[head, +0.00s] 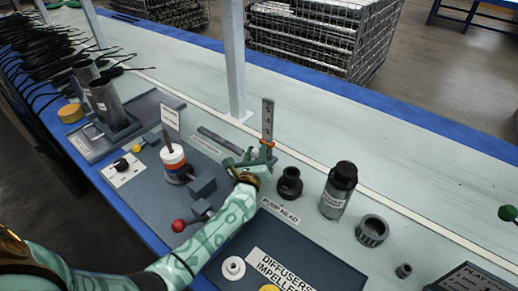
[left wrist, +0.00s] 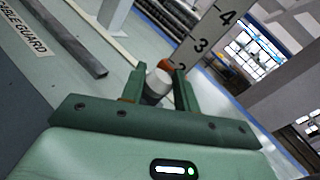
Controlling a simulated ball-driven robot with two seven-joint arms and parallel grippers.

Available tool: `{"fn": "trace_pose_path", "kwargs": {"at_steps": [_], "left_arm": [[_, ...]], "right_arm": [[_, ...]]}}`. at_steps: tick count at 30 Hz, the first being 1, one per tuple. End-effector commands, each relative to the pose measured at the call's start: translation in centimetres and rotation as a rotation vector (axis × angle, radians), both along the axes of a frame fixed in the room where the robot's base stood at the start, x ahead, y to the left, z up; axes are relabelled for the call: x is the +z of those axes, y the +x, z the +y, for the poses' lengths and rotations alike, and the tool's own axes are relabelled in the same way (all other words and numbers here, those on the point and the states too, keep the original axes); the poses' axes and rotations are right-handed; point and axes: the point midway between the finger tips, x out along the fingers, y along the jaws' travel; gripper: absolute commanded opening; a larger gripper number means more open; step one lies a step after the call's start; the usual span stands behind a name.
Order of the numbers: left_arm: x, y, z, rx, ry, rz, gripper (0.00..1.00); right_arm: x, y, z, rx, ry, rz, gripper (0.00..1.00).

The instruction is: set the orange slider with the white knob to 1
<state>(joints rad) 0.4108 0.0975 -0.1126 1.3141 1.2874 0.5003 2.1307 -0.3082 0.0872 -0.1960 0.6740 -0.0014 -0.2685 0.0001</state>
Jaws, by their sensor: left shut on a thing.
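An upright grey scale (head: 267,115) with numbers stands near the middle of the table in the head view. The orange slider (head: 267,143) is on its lower part, partly covered by my left gripper (head: 259,157). In the left wrist view the white knob (left wrist: 157,84) sits between the two green fingers, with a bit of the orange slider (left wrist: 165,64) behind it. My left gripper (left wrist: 160,88) is shut on the knob. The scale (left wrist: 205,42) shows 4 and 3 there, and a partly hidden 2 beside the slider. The scale below is hidden. My right gripper is not in view.
A black cup-like part (head: 289,184), a dark bottle (head: 338,190) and a ribbed ring (head: 372,231) stand to the right. A red-knobbed lever (head: 179,225) and a white-and-orange capped part (head: 173,157) are left of my arm. A white post (head: 234,60) rises behind.

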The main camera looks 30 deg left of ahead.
Motion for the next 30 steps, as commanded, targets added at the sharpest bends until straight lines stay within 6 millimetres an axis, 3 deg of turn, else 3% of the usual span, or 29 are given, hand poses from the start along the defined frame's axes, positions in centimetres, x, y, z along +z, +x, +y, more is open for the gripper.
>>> {"fn": "trace_pose_path", "kwargs": {"at_steps": [1,8,9,10,18,22,26,30], "left_arm": [[-0.6,-0.1,0.3,0.007,0.002,0.005,0.0],[0.0,-0.1,0.4,0.008,0.003,0.0,0.0],[0.0,-0.1,0.4,0.008,0.003,0.0,0.42],[0.0,-0.1,0.4,0.008,0.003,0.0,0.47],[0.0,-0.1,0.2,0.004,0.002,0.0,0.47],[0.1,-1.0,-0.2,0.004,0.001,0.0,0.47],[0.2,-3.5,-1.0,0.004,0.002,0.0,0.47],[0.3,-7.2,-2.2,0.004,0.002,0.0,0.47]], "right_arm": [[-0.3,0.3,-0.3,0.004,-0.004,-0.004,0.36],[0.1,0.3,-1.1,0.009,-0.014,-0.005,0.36],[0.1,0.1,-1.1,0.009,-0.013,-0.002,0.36],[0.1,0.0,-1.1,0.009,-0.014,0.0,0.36],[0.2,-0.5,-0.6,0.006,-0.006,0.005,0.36],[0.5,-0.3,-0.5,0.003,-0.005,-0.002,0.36],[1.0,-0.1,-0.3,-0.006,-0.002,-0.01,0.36],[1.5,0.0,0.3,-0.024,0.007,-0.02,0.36]]}}
